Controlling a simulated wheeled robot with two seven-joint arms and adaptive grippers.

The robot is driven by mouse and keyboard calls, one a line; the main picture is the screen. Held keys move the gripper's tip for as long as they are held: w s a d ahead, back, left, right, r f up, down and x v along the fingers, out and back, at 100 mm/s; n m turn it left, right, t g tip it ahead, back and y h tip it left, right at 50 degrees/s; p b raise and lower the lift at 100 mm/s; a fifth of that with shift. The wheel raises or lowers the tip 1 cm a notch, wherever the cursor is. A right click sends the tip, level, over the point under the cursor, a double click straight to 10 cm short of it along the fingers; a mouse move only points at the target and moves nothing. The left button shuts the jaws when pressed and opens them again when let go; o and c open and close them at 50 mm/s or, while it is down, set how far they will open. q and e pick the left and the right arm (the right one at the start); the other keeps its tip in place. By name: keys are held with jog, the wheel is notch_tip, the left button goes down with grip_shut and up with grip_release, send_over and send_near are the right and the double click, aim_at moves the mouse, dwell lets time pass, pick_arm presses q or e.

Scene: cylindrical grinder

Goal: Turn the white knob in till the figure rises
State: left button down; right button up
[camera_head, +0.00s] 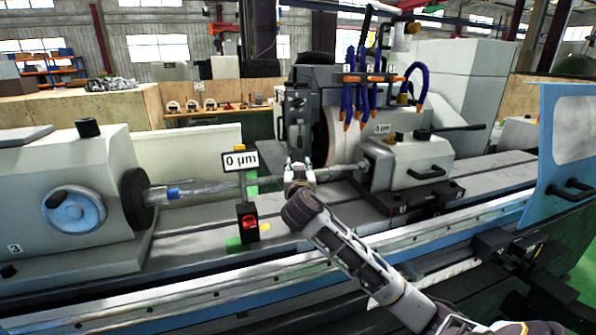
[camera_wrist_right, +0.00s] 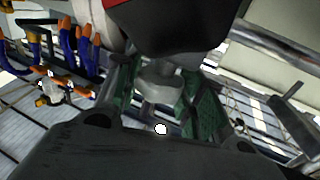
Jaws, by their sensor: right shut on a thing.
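The white knob (camera_wrist_right: 160,86) shows pale grey in the right wrist view, below a dark round body. My right gripper (camera_wrist_right: 160,105) has a green-padded finger on each side of it and is shut on it. In the head view my right gripper (camera_head: 298,170) is at the shaft in the middle of the machine, and its fingers hide most of the knob. A sign reading "0 µm" (camera_head: 240,161) stands just left of the gripper. My left gripper is not in view.
The long shaft (camera_head: 205,188) runs from the left headstock (camera_head: 75,195) to the tailstock (camera_head: 410,160). A black box with a red part (camera_head: 248,222) stands left of my arm. Blue hoses (camera_head: 362,85) hang behind. A blue door (camera_head: 568,140) is at right.

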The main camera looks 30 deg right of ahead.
jog(key=shift+m+g+h+b, duration=0.3)
jog(key=shift+m+g+h, duration=0.15)
jog(key=shift+h, duration=0.25)
jog(key=shift+m+g+h, duration=0.35)
jog(key=shift+m+h, duration=0.1)
jog(key=shift+h, duration=0.05)
jog(key=shift+b, duration=0.35)
jog(key=shift+m+g+h, duration=0.3)
jog(key=o, duration=0.8)
jog(key=shift+c, duration=0.2)
jog(key=shift+o, duration=1.3)
jog(key=shift+s+a, duration=0.1)
jog(key=shift+a, duration=0.05)
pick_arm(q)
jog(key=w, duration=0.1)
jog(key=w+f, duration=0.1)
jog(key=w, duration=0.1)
pick_arm(e)
jog(key=v, duration=1.1)
jog(key=shift+s+a, duration=0.2)
jog(key=shift+s, duration=0.05)
